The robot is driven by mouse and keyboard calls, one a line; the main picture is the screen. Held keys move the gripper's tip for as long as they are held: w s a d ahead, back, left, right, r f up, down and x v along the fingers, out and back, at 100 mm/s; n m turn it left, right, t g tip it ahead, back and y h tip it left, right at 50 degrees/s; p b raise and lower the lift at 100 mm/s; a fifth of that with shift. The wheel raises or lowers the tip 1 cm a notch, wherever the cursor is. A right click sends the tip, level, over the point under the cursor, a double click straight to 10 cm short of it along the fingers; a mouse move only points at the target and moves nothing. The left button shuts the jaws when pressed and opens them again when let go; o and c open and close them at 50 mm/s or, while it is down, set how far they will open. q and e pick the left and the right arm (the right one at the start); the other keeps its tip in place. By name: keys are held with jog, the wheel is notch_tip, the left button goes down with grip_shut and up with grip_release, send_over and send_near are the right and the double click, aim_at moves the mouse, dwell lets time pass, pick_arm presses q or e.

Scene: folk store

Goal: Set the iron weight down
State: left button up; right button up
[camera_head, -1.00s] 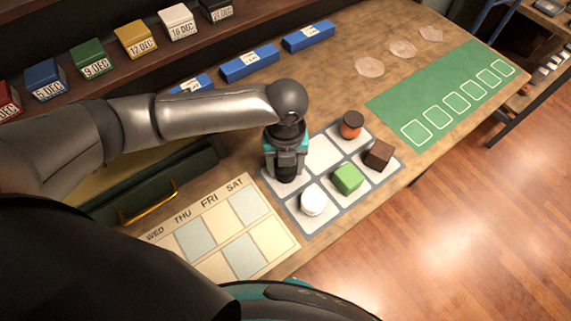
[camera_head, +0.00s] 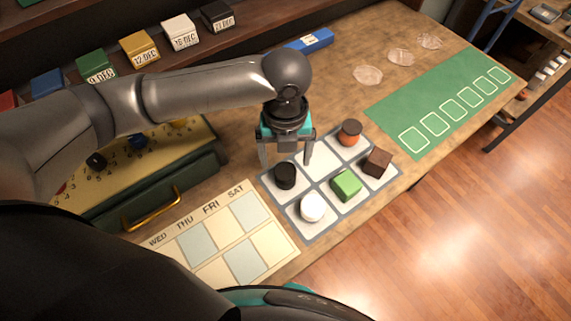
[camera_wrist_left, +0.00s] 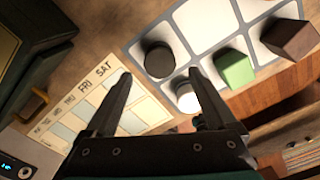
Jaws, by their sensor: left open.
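The iron weight, a black cylinder (camera_head: 285,176), stands upright on the left back square of the grey-and-white grid board (camera_head: 322,161). My left gripper (camera_head: 287,160) is open and empty, above and just behind the black weight in the head view. In the left wrist view, the black weight (camera_wrist_left: 160,60) lies beyond the spread fingertips of my left gripper (camera_wrist_left: 160,77), apart from them. My right gripper is not in view.
The board also holds a white round piece (camera_head: 312,207), a green block (camera_head: 346,184), a dark brown cube (camera_head: 377,161) and an orange jar (camera_head: 349,131). A calendar sheet (camera_head: 225,236) lies left of it. A green box (camera_head: 165,190) with a gold handle stands behind the calendar.

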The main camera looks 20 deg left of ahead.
aim_at(286, 172)
pick_arm(q)
notch_tip(286, 172, up, 5)
jog(key=shift+f, duration=0.2)
jog(key=shift+s, duration=0.1)
dwell(0.4)
